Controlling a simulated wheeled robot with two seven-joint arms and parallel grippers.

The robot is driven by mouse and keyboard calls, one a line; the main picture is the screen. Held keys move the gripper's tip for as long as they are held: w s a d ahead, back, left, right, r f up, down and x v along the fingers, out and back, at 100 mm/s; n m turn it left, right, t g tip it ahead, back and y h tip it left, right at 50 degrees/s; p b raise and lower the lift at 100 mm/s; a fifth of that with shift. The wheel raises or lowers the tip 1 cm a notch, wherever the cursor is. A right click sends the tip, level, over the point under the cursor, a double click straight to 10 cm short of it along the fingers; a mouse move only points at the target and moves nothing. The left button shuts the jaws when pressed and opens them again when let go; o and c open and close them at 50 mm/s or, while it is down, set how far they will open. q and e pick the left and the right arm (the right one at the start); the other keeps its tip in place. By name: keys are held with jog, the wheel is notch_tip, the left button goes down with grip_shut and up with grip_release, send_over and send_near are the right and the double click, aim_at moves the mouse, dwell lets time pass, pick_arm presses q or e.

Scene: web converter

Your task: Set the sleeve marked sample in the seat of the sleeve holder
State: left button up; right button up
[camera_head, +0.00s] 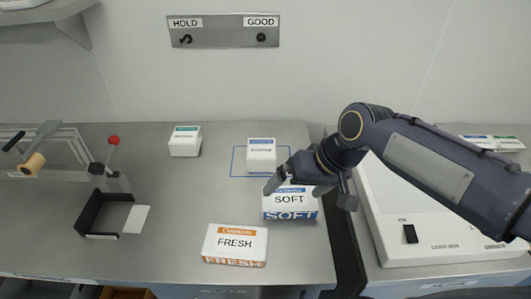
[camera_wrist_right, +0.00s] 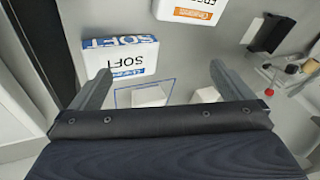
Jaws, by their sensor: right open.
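A small white sleeve with a blue band (camera_head: 261,155) stands inside a blue outlined square on the steel table; its lettering is too small to read. Another small white sleeve with a teal band (camera_head: 185,143) stands further left, also unreadable. The black U-shaped bracket (camera_head: 91,211), which looks like the sleeve holder, stands at the left with nothing in it. My right gripper (camera_head: 311,191) is open and empty, above the SOFT pack (camera_head: 290,200). In the right wrist view, the outlined sleeve (camera_wrist_right: 149,96) shows between the fingers, partly cut off by the gripper body. My left gripper is not in view.
A white and orange FRESH pack (camera_head: 235,243) lies near the table's front. A red-knobbed lever (camera_head: 113,141) and a roll on a frame (camera_head: 33,165) stand at the left. A white machine (camera_head: 400,225) is at the right. The table between holder and packs is clear.

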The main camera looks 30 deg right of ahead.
jog(key=w+d+r+m+g+p, duration=0.1)
jog(key=w+d+r+p, duration=0.15)
jog(key=w, duration=0.65)
jog(key=m+g+h+p, duration=0.2)
jog(key=g+h+p, duration=0.1)
send_over(261, 148)
notch_tip(261, 148, down, 6)
notch_tip(261, 148, down, 6)
jog(key=shift+d+f+p, duration=0.1)
jog(key=shift+f+p, duration=0.1)
jog(key=shift+p, duration=0.6)
jog(key=shift+f, duration=0.6)
jog(key=c, duration=1)
jog(key=shift+o, duration=0.2)
jog(key=shift+r, duration=0.15)
